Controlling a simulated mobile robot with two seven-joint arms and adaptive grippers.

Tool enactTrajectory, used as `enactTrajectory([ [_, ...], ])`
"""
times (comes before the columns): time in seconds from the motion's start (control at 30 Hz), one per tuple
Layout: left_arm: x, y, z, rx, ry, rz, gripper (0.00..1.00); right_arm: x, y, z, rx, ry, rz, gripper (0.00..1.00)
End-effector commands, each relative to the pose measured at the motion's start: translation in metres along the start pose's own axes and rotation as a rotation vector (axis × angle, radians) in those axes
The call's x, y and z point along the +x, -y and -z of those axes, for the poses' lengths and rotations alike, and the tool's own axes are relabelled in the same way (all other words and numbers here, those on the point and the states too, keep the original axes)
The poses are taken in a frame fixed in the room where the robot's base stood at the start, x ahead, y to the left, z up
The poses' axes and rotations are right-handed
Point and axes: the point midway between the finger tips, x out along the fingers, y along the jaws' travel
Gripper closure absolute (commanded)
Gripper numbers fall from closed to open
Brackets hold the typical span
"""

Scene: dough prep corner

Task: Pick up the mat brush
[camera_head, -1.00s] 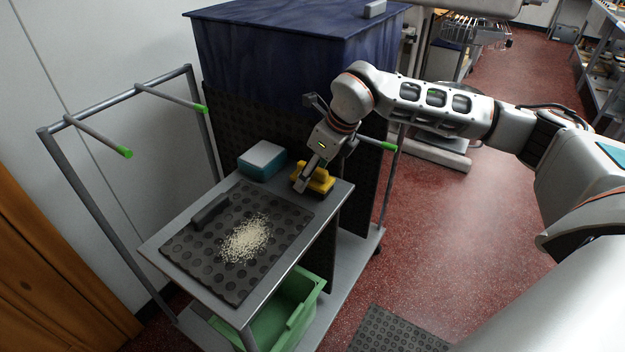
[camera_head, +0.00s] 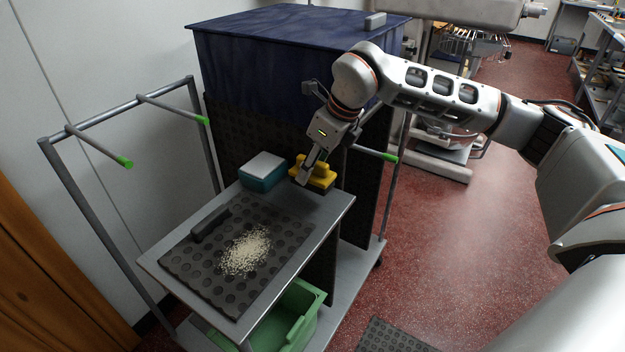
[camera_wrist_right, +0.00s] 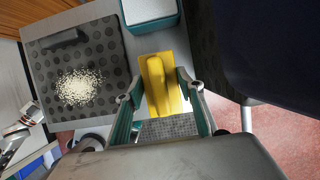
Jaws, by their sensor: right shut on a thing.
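The mat brush (camera_head: 322,173) is a yellow block with a raised grip and dark bristles below. It is at the right back corner of the metal cart top (camera_head: 322,222), lifted a little above it. My right gripper (camera_head: 303,177) is shut on its yellow grip from above. In the right wrist view the brush (camera_wrist_right: 155,84) sits between the two fingers (camera_wrist_right: 160,92). My left gripper does not show in the head view.
A dark dimpled mat (camera_head: 200,275) with pale crumbs (camera_head: 245,250) and a dark grey bar (camera_head: 210,224) lies on the cart. A teal box with a white top (camera_head: 262,172) stands left of the brush. A blue-covered stack rises behind. A green bin (camera_head: 290,318) sits below.

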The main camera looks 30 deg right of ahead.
Motion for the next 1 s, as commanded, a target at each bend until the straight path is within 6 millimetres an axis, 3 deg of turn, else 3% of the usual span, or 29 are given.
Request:
enactTrajectory([
  [0.1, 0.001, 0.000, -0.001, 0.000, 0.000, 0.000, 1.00, -0.019, -0.004, -0.009, -0.005, 0.003, -0.001, 0.87],
  [0.27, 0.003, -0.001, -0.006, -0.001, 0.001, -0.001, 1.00, -0.015, -0.040, -0.007, -0.008, 0.001, -0.003, 0.87],
  [0.7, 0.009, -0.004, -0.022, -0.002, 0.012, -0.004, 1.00, -0.015, -0.156, -0.007, -0.008, 0.001, -0.003, 0.87],
  [1.0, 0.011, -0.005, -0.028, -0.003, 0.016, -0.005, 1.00, -0.016, -0.192, -0.007, -0.003, 0.001, -0.001, 0.87],
])
